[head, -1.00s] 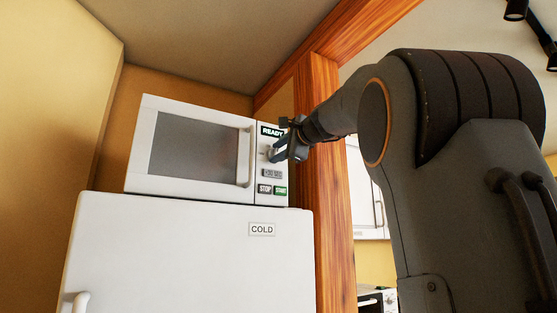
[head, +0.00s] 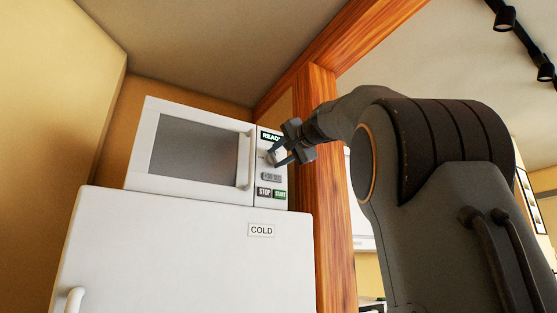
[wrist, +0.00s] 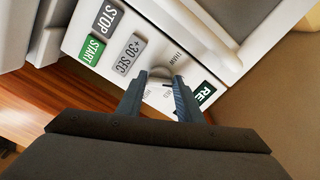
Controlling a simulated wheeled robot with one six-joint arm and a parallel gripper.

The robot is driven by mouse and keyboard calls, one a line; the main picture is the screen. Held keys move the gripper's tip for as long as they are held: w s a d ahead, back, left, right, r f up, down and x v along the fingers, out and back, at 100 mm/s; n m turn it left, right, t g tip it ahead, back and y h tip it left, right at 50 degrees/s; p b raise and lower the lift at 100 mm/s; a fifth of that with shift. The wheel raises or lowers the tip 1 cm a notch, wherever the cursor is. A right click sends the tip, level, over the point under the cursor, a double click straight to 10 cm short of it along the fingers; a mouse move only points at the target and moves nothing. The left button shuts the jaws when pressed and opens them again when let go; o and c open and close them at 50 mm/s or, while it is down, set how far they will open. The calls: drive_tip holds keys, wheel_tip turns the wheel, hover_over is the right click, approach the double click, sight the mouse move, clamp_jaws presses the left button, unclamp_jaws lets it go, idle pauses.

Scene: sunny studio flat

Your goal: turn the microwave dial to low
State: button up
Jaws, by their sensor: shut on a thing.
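The white microwave (head: 138,180) stands on the white fridge, with its control panel on the right of its door. The dial (head: 279,155) is a grey knob below the READY display (head: 269,135). My gripper (head: 275,156) reaches in from the right with its two fingers on either side of the dial, shut on it. In the wrist view, the dial (wrist: 160,72) shows between the fingertips (wrist: 158,85), partly hidden. Small words, among them THAW, ring it; the dial's pointer is not clear.
Below the dial are a +30 SEC button (head: 271,177), a STOP button (head: 265,192) and a green START button (head: 280,195). The door handle (head: 246,160) is close to the left. A wooden post (head: 331,220) stands just right of the fridge (head: 190,260).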

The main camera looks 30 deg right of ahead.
idle(0.3)
drive_tip(key=o, duration=1.1)
drive_tip(key=shift+s, duration=0.15)
drive_tip(key=s+b, duration=0.2)
drive_tip(key=s, duration=0.5)
drive_tip(key=shift+s+d, duration=0.1)
drive_tip(key=shift+s, duration=0.2)
